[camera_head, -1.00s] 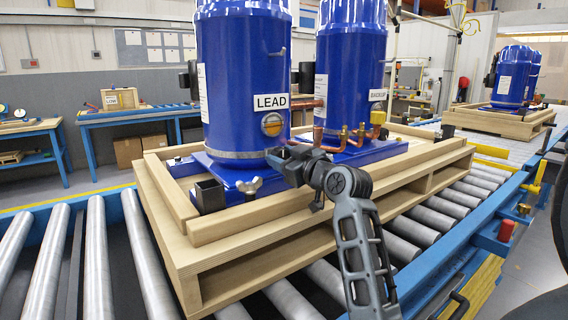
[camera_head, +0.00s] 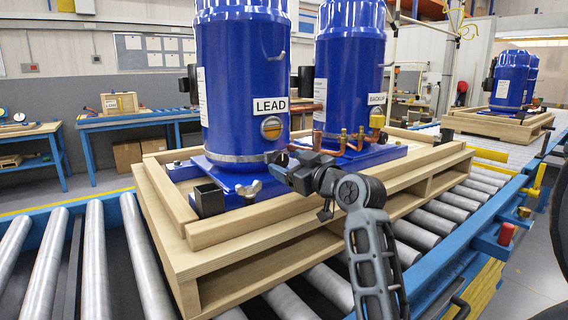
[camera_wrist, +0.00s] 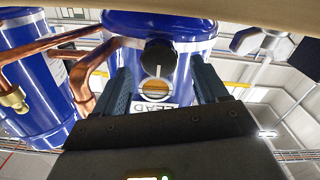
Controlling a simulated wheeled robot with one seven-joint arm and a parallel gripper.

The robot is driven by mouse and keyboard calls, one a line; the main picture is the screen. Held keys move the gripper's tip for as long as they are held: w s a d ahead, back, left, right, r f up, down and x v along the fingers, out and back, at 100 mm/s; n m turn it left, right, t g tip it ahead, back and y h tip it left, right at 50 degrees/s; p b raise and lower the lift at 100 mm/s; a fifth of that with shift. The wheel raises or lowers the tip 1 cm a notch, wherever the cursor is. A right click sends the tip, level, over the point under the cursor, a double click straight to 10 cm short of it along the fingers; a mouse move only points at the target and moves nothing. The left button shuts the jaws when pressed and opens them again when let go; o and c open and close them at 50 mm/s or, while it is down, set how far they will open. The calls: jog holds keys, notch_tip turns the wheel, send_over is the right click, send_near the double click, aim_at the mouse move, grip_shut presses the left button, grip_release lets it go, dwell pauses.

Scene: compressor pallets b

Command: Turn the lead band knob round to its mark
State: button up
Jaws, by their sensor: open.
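The lead compressor is a tall blue cylinder (camera_head: 240,80) with a LEAD label (camera_head: 270,105) and a metal band (camera_head: 228,157) round its lower part. The black band knob (camera_wrist: 159,58) carries a white line, which runs nearly upright in the wrist view. The round sight glass (camera_wrist: 157,88) shows beside it, and in the head view (camera_head: 271,128) above the band. My gripper (camera_head: 285,163) is in front of the band, low on the lead compressor. In the wrist view its open fingers (camera_wrist: 160,68) stand either side of the knob with gaps. I cannot make out the knob's target mark.
The BACKUP compressor (camera_head: 350,75) stands to the right, with copper pipes (camera_head: 345,137) near my gripper. A wing nut (camera_head: 250,188) and a black square bracket (camera_head: 208,198) sit in front. The wooden pallet (camera_head: 240,232) rests on a roller conveyor (camera_head: 420,232).

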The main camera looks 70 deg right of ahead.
jog(key=shift+v, duration=2.4)
